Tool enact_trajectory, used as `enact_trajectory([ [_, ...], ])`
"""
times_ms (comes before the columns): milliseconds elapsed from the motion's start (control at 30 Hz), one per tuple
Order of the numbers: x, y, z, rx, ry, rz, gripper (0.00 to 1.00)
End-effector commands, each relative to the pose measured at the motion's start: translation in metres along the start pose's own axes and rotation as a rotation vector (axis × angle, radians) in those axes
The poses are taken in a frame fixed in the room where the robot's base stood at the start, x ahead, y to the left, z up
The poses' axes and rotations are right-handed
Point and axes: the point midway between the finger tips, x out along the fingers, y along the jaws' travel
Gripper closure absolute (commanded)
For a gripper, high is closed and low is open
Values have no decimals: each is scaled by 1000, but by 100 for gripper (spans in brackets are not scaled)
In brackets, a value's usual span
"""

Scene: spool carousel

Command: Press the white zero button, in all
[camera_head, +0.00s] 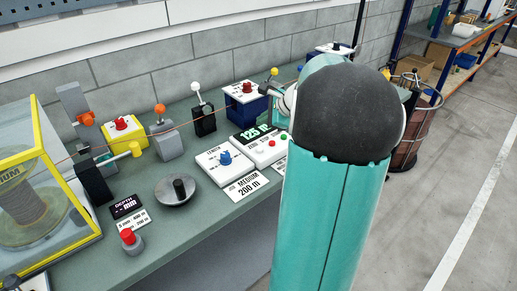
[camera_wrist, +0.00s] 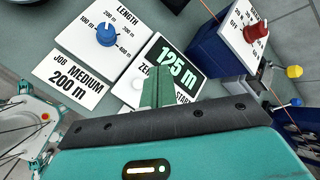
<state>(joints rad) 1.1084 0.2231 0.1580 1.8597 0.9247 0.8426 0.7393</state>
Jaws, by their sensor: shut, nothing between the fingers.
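The counter unit (camera_head: 266,147) stands on the green bench, with a dark display reading 125 m (camera_head: 254,133). In the head view, it has a pale button at its left, a red one in the middle and a green one at the right. In the wrist view, the white zero button (camera_wrist: 137,84) shows just left of my gripper (camera_wrist: 158,68), below a partly covered label starting "ZE". My gripper's fingers are together and empty, over the panel and display edge. Contact with the button cannot be made out. My arm hides the gripper in the head view.
Left of the counter is a length selector with a blue knob (camera_head: 225,157), and a card reading MEDIUM 200 m (camera_head: 246,187). A blue box with a red knob (camera_head: 245,89) stands behind. A yellow-framed guard (camera_head: 68,172) and a red button (camera_head: 128,237) are at the left.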

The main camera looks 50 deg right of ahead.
Motion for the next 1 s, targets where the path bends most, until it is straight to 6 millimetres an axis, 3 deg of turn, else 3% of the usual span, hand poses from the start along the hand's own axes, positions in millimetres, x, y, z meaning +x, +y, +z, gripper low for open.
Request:
enact_trajectory([
  [533, 50, 35, -32, 1, -2, 4, 100],
  [1000, 59, 42, -38, -1, 0, 2, 100],
])
